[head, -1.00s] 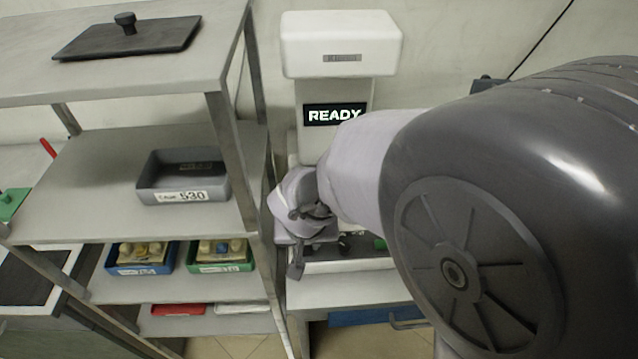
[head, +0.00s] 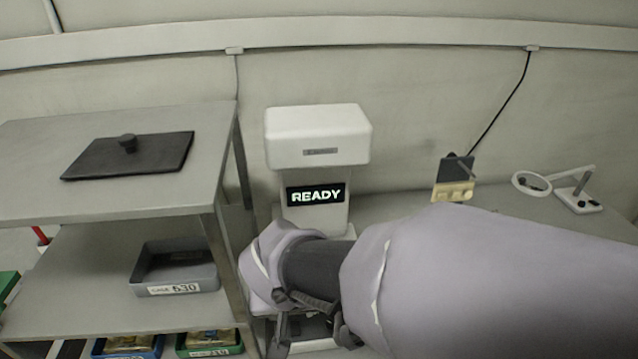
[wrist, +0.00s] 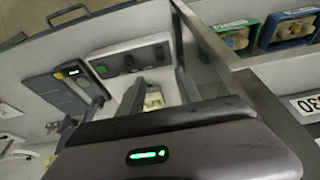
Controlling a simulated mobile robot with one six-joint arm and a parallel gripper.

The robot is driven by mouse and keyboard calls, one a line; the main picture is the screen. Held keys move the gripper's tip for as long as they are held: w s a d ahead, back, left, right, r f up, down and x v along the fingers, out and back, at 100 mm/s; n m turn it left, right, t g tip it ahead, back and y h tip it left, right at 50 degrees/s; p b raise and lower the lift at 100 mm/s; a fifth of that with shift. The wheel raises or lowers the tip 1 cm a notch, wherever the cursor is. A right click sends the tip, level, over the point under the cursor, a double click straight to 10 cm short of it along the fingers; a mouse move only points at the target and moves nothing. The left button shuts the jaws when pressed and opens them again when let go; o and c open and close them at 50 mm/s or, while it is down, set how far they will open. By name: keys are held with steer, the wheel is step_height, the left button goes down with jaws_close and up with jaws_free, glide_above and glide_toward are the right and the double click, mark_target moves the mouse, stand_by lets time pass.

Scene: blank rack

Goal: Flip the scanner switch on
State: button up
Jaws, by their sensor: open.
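The scanner (head: 318,136) is a white machine at the back, its lit display (head: 316,194) reading READY. In the wrist view its dark front panel (wrist: 145,58) carries a green button at left and a small dark knob or switch (wrist: 128,62) beside it; whether that is the switch, and its position, I cannot tell. My gripper (wrist: 157,88) is open, its fingers pointing at the scanner's base below the panel. A small yellowish piece (wrist: 153,99) shows between the fingers, not gripped. In the head view my gripper (head: 312,325) is low before the scanner, and my arm hides the panel.
A metal rack (head: 222,222) stands close at left, holding a grey tray (head: 175,286) and a black lidded plate (head: 128,158). Blue and green bins (head: 210,345) sit below. At right are a beige device (head: 453,192) and a ring magnifier lamp (head: 574,186) on the bench.

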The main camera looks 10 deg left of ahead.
steer(key=p+v, duration=0.1)
steer(key=v, duration=0.2)
steer(key=shift+s+r, duration=0.1)
steer(key=shift+r, duration=0.3)
steer(key=s+d+r+m+t, duration=0.1)
steer(key=s+d+r+m, duration=0.2)
steer(key=d, duration=0.6)
steer(key=s+d+r+m+t+y, duration=0.1)
steer(key=s+d+r+m, duration=0.3)
steer(key=d, duration=0.5)
steer(key=shift+s+r, duration=0.2)
steer(key=shift+r, duration=0.4)
